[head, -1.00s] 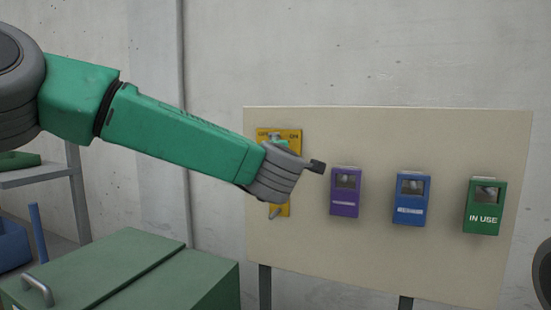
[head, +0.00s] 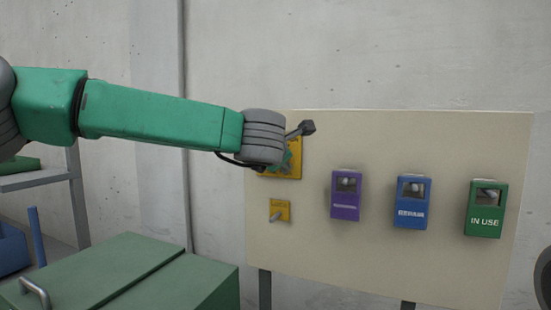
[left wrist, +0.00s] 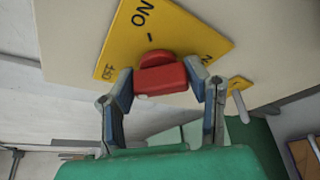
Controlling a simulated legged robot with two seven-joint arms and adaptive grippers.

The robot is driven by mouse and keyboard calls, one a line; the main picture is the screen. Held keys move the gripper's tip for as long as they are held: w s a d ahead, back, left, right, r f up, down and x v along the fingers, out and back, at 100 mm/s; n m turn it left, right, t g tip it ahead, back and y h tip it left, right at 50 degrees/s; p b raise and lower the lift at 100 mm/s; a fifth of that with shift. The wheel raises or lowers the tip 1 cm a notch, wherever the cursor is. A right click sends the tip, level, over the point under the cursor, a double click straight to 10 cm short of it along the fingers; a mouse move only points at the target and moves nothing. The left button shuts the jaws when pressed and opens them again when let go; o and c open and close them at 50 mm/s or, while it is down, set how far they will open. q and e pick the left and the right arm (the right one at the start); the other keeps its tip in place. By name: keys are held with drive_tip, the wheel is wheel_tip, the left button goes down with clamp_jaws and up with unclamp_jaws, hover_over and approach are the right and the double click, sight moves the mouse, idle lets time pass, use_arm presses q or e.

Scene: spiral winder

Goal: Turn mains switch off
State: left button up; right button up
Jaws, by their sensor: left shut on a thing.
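The mains switch is a yellow plate (head: 296,160) at the left end of the beige board, mostly hidden behind my left wrist in the head view. In the left wrist view the yellow plate (left wrist: 185,25) carries black ON and OFF lettering, and its red handle (left wrist: 160,79) sits between my fingers. My left gripper (left wrist: 166,84) is shut on the red handle, one blue-grey finger at each side. In the head view its fingers are largely hidden by the wrist. I cannot tell exactly which mark the handle points to. My right gripper is not in view.
A small yellow plate (head: 285,208) with a grey lever sits below the switch. Purple (head: 345,207), blue (head: 411,215) and green "IN USE" (head: 484,228) boxes hang to the right on the board (head: 400,140). A green cabinet (head: 110,265) stands at lower left.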

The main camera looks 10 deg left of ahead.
use_arm(q)
drive_tip(key=shift+f, duration=0.35)
drive_tip(key=o, duration=1)
drive_tip(key=shift+o, duration=0.8)
drive_tip(key=shift+w+d+r, duration=0.1)
drive_tip(key=shift+r, duration=0.05)
drive_tip(key=shift+s+r, duration=0.2)
drive_tip(key=shift+s, duration=0.1)
drive_tip(key=v, duration=1.1)
drive_tip(key=shift+s+f, duration=0.1)
